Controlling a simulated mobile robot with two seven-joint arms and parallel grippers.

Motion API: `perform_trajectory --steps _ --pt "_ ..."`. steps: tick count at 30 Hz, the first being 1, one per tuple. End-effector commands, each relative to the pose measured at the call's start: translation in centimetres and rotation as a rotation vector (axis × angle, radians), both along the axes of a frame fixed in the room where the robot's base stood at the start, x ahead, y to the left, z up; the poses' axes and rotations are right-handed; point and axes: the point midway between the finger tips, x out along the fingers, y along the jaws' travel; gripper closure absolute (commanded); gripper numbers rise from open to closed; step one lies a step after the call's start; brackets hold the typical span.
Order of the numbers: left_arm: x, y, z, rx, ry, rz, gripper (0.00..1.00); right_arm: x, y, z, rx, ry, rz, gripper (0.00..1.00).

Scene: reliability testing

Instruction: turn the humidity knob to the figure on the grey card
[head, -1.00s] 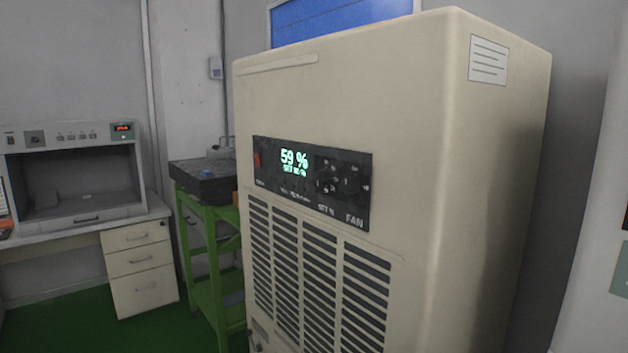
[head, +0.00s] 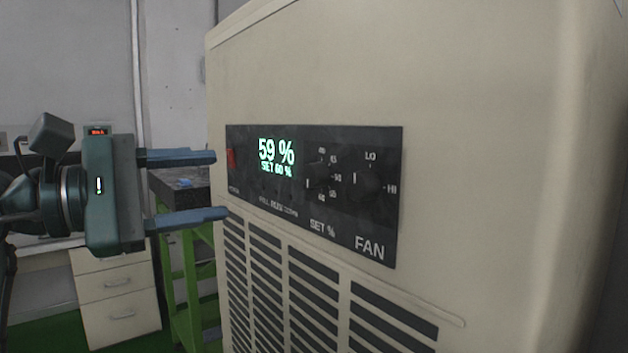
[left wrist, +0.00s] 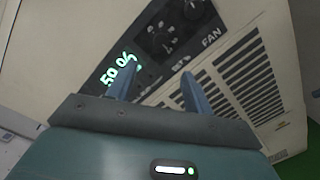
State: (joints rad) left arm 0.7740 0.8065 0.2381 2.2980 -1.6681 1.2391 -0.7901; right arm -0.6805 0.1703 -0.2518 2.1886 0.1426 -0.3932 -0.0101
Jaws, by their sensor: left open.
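The beige dehumidifier (head: 300,70) carries a black control panel (head: 243,185). Its green display (head: 276,158) reads 59 % with SET 60 % below. The dark humidity knob (head: 319,177), above the words SET %, has small figures around it; its pointer is too dark to read. It also shows in the left wrist view (left wrist: 160,42). My left gripper (head: 222,186) is open and empty, fingers pointing right, left of the knob and near the panel's left edge. In the left wrist view its blue fingers (left wrist: 158,92) reach toward the panel. No grey card is in view now. My right gripper is not in view.
The fan knob (head: 368,183) sits just right of the humidity knob, and a red switch (head: 230,159) is at the panel's left edge. Slatted vents (head: 310,293) lie below. A green stand (head: 190,275) with a dark slab is behind my left gripper.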

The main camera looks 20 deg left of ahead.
Motion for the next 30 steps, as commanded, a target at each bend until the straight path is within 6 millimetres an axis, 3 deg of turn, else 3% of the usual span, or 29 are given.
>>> perform_trajectory --steps 18,30 --pt "7.9 -7.8 0.2 -0.007 0.007 -0.009 0.49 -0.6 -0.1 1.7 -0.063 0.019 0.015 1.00" --pt "9.2 -9.0 0.0 -0.005 0.004 -0.007 0.49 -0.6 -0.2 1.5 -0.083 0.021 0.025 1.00"
